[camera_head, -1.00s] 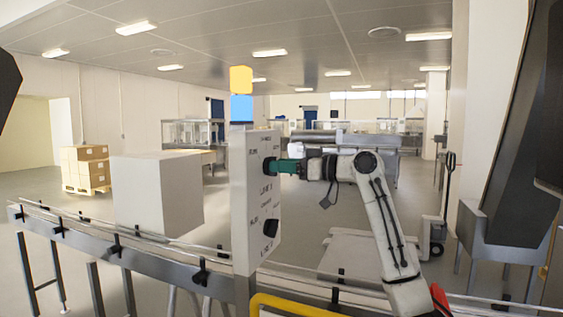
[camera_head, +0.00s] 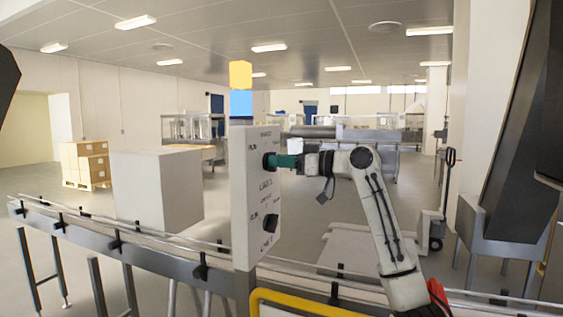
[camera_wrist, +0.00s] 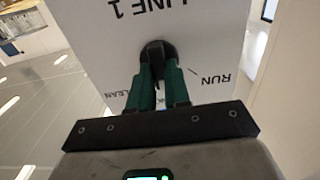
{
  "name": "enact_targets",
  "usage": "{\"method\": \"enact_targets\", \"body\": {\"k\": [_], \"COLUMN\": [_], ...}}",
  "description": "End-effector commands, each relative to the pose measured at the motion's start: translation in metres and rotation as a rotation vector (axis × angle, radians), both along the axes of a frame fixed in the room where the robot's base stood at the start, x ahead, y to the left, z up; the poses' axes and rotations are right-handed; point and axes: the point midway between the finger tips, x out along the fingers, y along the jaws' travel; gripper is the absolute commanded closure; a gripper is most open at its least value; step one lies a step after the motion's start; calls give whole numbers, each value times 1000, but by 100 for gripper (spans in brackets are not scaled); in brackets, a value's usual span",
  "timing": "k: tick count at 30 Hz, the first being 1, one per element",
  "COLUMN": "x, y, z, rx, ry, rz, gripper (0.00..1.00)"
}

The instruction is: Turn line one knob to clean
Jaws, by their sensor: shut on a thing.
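A white control panel (camera_head: 243,200) stands upright beside the conveyor, with two dark knobs on its right-hand face. My gripper (camera_head: 274,161) reaches from the right, with its green fingers at the upper knob (camera_head: 268,161). In the wrist view, my gripper (camera_wrist: 158,72) is shut on this dark round knob (camera_wrist: 157,47), one finger on each side. The upside-down label "LINE 1" is above it there, "RUN" is to the right, and "CLEAN" is at lower left, partly covered by a finger. The fingers hide much of the knob, so its exact setting is unclear.
The lower knob (camera_head: 270,223) is free. A yellow and blue light stack (camera_head: 241,90) tops the panel. A yellow rail (camera_head: 300,300) crosses in front. A grey chute (camera_head: 500,215) stands at right.

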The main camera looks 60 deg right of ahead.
Motion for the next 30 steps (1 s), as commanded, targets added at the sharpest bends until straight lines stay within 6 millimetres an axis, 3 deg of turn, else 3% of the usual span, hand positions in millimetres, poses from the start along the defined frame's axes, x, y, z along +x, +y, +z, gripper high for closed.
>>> {"method": "enact_targets", "body": {"k": [11,30], "x": [0,1], "y": [0,-3], "z": [1,2], "rx": [79,581], "ry": [5,46], "rz": [0,0], "gripper": [100,100]}}
